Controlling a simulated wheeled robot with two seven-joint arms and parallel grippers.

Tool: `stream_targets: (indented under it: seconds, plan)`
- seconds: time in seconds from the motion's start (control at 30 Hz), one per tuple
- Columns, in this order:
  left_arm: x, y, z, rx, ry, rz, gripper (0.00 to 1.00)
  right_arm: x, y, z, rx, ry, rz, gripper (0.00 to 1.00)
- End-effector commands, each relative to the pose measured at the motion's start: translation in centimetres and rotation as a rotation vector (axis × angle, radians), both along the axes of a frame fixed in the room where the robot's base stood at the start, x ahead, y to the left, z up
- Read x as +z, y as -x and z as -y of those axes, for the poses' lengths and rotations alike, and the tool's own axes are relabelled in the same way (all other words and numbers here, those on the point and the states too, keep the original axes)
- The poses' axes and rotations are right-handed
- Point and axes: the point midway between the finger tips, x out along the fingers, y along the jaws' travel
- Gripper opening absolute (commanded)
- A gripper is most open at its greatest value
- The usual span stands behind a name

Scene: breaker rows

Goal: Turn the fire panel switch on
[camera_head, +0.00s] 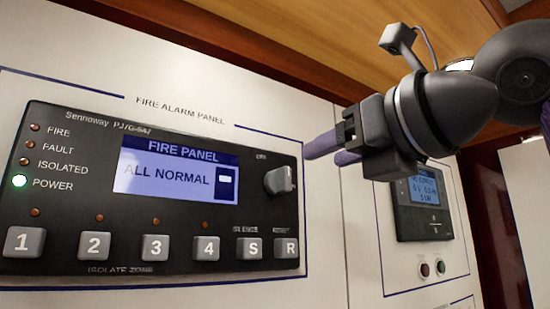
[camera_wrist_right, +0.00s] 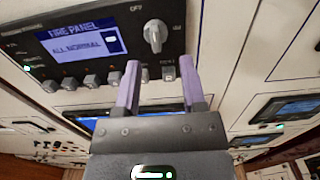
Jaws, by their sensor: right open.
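The fire alarm panel (camera_head: 70,130) is a dark box on the white wall. Its screen (camera_head: 178,172) reads "FIRE PANEL" and "ALL NORMAL". The switch is a grey rotary knob (camera_head: 279,180) at the panel's right side, with a small label above it; the knob also shows in the right wrist view (camera_wrist_right: 155,35). My right gripper (camera_head: 322,154) is open and empty, to the right of the knob and apart from it in the head view. In the right wrist view its purple fingers (camera_wrist_right: 160,66) point toward the panel, below the knob. My left gripper is not in view.
Numbered buttons and the S and R buttons (camera_head: 250,249) line the panel's bottom edge. The green POWER light (camera_head: 19,181) is lit. Another dark display unit (camera_head: 424,207) is on the wall at right, with red and green buttons below. Wooden trim (camera_head: 240,45) runs above.

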Motion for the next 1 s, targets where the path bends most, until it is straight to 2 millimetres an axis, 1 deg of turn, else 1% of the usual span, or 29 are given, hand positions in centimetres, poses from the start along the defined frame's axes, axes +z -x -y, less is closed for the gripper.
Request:
stream_targets:
  seconds: [0.03,0.1,0.2,0.3,0.43,0.63,0.67,0.7,0.77,0.8,0.87,0.9,1.0]
  plan:
    - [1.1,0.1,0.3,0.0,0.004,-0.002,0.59,0.4,-1.0,-0.9,0.003,0.003,-0.004,0.53]
    - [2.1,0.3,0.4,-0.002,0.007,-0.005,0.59,0.5,-2.4,-2.1,0.004,0.004,-0.004,0.53]
    - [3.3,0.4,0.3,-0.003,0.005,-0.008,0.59,0.5,-4.3,-3.4,0.005,0.003,-0.005,0.53]
    - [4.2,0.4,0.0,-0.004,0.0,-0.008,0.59,0.4,-5.6,-4.4,0.005,0.002,-0.002,0.53]
    - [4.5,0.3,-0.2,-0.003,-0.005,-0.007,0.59,0.1,-6.4,-4.9,0.005,0.001,-0.001,0.53]
    - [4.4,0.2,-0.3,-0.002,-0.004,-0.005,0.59,-0.1,-6.5,-5.0,0.005,0.0,0.0,0.53]
    - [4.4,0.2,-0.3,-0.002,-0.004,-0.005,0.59,-0.1,-6.5,-5.0,0.005,0.0,0.0,0.51]
    - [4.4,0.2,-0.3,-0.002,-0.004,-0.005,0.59,-0.1,-6.5,-5.0,0.005,0.0,0.0,0.42]
    - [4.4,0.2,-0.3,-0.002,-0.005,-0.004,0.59,-0.1,-6.5,-5.0,0.006,-0.001,-0.001,0.3]
    - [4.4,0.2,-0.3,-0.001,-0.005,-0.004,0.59,-0.1,-6.5,-5.0,0.006,0.0,-0.001,0.21]
    - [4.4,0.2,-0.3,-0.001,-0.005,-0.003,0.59,-0.1,-6.5,-5.0,0.006,0.0,-0.001,0.08]
    - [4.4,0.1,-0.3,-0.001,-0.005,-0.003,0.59,-0.1,-6.5,-5.0,0.006,0.0,-0.001,0.0]
    - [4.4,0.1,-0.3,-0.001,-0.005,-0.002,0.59,-0.1,-6.5,-5.0,0.006,0.0,-0.001,0.0]
